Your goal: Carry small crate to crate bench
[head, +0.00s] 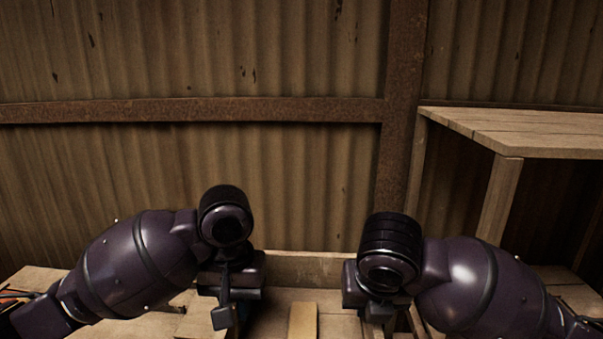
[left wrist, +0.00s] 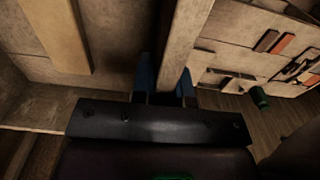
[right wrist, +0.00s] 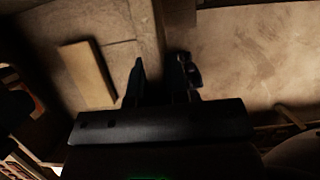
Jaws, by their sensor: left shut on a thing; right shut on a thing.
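The small crate is pale wood, low in the middle of the head view, with its far wall (head: 312,268) across the back. A light wooden block (head: 302,322) lies inside it. My left gripper (head: 228,305) is shut on one side wall (left wrist: 186,40) of the crate, seen between the fingers in the left wrist view. My right gripper (head: 372,305) is shut on the opposite side wall (right wrist: 150,30), dimly seen in the right wrist view. The near part of the crate is cut off by the head view's lower edge. I cannot tell whether its base touches anything.
A taller wooden bench or shelf (head: 520,130) stands at the right. A corrugated wall (head: 200,60) with rusty beams closes off the back. Pale wooden surfaces (head: 150,325) show at lower left. The left wrist view has several dark and reddish pieces and a green object (left wrist: 260,97).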

